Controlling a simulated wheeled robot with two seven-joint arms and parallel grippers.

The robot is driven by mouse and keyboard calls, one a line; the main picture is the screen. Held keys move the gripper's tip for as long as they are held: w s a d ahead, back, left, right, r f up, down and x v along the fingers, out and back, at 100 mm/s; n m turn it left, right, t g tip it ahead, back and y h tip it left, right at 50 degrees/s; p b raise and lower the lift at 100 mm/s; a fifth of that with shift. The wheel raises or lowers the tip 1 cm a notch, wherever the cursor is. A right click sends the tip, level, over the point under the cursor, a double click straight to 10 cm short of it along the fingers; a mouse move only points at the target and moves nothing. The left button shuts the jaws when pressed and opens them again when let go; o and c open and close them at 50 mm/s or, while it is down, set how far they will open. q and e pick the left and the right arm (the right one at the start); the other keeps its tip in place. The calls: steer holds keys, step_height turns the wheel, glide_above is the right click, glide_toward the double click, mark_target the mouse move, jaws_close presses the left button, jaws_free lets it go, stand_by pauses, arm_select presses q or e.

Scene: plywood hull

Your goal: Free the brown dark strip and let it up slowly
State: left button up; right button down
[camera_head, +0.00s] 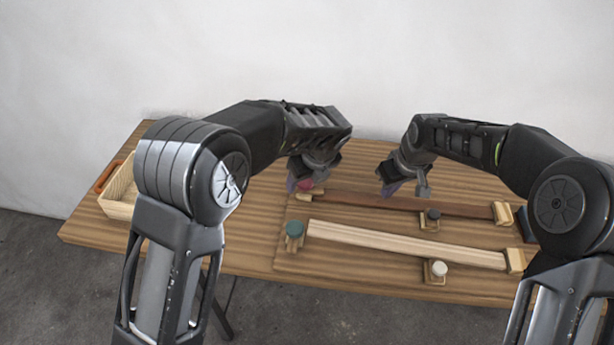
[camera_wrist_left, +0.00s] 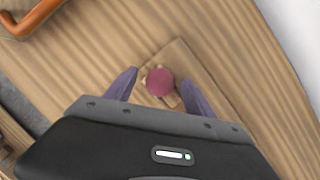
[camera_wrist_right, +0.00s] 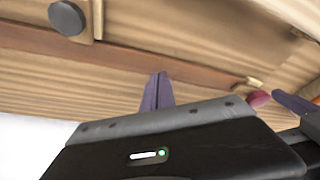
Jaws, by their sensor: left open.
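The brown dark strip (camera_head: 390,202) lies along the board, its right end at a pale wood block (camera_head: 502,213). At its left end is a clamp with a dark red knob (camera_wrist_left: 160,82). My left gripper (camera_head: 303,185) is open, with its fingers on either side of this knob in the left wrist view (camera_wrist_left: 160,77); contact cannot be told. My right gripper (camera_head: 402,190) is shut, its fingertips together over or beside the dark strip in the right wrist view (camera_wrist_right: 158,76). Nothing shows between them. The strip (camera_wrist_right: 190,75) crosses behind them there.
A pale strip (camera_head: 400,245) lies nearer, with a teal knob (camera_head: 294,229) at its left end and a white knob (camera_head: 439,269) beside it. A black knob (camera_head: 433,214) stands beside the dark strip. A wooden tray (camera_head: 117,209) with an orange handle is at left.

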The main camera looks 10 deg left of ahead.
arm_select(q)
steer(key=shift+c, duration=0.4)
jaws_close()
arm_select(e)
steer(key=shift+f, duration=0.1)
steer(key=shift+f, duration=0.65)
stand_by(0.4)
arm_select(q)
steer(key=shift+m+t+h, duration=0.4)
steer(key=shift+m+h, duration=0.1)
steer(key=shift+m, duration=1)
arm_select(e)
steer(key=shift+f, duration=0.1)
